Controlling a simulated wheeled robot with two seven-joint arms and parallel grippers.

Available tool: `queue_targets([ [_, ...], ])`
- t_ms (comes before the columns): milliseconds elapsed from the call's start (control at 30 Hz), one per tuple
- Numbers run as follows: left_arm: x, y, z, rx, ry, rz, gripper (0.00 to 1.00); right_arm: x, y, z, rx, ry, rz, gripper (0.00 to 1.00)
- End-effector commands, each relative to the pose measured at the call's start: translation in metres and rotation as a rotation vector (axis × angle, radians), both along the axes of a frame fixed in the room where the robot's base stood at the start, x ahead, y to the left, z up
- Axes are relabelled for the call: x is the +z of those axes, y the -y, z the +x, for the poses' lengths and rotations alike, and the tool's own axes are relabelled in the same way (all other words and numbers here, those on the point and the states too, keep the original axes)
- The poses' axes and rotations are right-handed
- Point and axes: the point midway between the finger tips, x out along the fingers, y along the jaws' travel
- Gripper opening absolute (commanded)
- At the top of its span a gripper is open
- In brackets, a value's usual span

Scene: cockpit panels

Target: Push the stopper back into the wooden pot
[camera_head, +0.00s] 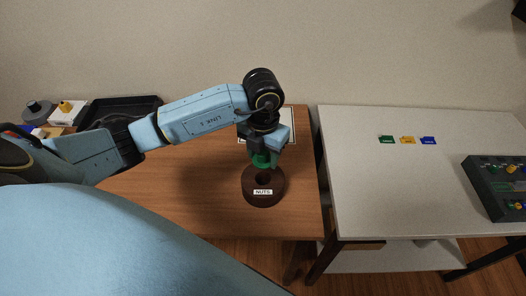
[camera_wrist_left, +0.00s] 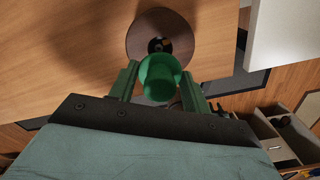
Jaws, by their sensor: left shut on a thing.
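The wooden pot (camera_head: 263,195) is dark brown and round, with a "NUTS" label on its front, and stands on the wooden table near its right end. Its top hole is uncovered in the head view. My left gripper (camera_head: 262,158) is above the back of the pot and is shut on the green stopper (camera_head: 259,160). In the left wrist view the stopper (camera_wrist_left: 160,76) sits between the two green fingers, and the pot (camera_wrist_left: 160,36) lies beyond it with its dark opening partly visible. The stopper appears apart from the pot. My right gripper is not seen.
The wooden table (camera_head: 220,222) has bare room around the pot. A black tray (camera_head: 118,106) lies at the back left. A white table (camera_head: 400,190) on the right carries small coloured tags (camera_head: 407,140) and a dark control panel (camera_head: 493,190). A gap separates the tables.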

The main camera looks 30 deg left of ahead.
Motion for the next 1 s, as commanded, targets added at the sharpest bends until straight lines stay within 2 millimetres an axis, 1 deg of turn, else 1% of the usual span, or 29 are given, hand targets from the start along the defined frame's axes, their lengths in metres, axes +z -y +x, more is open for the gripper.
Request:
queue_targets([
  [300, 0.000, 0.000, 0.001, -0.003, 0.001, 0.000, 0.26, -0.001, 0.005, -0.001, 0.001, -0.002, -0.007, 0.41],
  [367, -0.002, 0.000, 0.001, -0.003, 0.000, -0.001, 0.26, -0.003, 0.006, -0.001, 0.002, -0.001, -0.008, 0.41],
  [567, -0.016, 0.000, 0.000, -0.004, -0.001, 0.000, 0.26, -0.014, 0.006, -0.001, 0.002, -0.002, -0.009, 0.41],
  [800, -0.040, 0.000, 0.000, -0.004, 0.000, 0.000, 0.26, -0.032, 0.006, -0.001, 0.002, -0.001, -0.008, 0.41],
  [1000, -0.055, 0.000, 0.001, -0.004, 0.000, 0.000, 0.26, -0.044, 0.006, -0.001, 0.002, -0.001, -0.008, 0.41],
])
